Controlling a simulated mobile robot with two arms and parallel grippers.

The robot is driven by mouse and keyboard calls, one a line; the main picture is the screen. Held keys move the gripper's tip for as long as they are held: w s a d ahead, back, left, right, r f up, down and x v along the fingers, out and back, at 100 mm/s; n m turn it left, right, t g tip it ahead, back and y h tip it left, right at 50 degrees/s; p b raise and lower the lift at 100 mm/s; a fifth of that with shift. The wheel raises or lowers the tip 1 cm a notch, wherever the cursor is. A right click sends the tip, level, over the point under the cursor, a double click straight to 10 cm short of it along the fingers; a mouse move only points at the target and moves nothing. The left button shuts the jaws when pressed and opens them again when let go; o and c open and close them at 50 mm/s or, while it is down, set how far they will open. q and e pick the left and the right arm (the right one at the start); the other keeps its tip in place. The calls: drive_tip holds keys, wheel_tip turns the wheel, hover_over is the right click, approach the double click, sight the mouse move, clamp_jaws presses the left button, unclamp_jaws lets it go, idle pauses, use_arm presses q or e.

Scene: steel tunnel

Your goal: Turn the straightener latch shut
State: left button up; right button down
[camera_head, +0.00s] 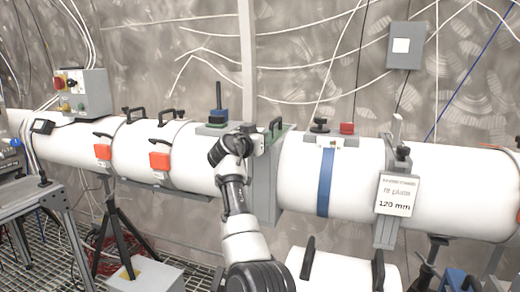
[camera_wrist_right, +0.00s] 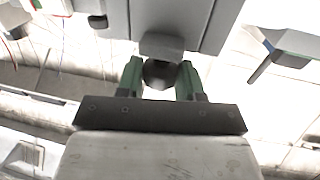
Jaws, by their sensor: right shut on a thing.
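My right arm reaches up from the bottom middle of the head view to the grey box-like unit (camera_head: 266,190) around the white tube. In the right wrist view my right gripper (camera_wrist_right: 160,76) is shut, with its green fingers on either side of a dark rounded knob (camera_wrist_right: 160,73), which looks like the latch. The knob sits below a grey block (camera_wrist_right: 161,45) on the grey unit. In the head view my wrist hides the knob, so its turn angle cannot be told. My left gripper is not in view.
The long white tube (camera_head: 349,180) runs across the scene, with a blue band (camera_head: 326,183) and a 120 mm sign (camera_head: 396,196) to the right. Orange-tagged clamps (camera_head: 160,161) are to the left.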

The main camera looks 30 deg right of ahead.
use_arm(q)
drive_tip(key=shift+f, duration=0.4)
use_arm(e)
drive_tip(key=shift+m+g+h, duration=0.4)
drive_tip(key=shift+m+g, duration=0.1)
drive_tip(key=shift+g, duration=0.2)
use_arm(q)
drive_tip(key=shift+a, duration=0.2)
use_arm(e)
drive_tip(key=shift+r, duration=0.1)
drive_tip(key=c, duration=0.7)
unclamp_jaws()
drive_tip(key=shift+w, duration=0.1)
drive_tip(key=shift+a+b, duration=0.15)
drive_tip(key=shift+b, duration=0.15)
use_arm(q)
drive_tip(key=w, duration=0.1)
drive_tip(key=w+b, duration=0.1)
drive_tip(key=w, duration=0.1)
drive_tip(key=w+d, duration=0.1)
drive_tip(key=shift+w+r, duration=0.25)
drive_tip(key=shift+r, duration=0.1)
use_arm(e)
drive_tip(key=v, duration=1)
drive_tip(key=shift+a, duration=0.2)
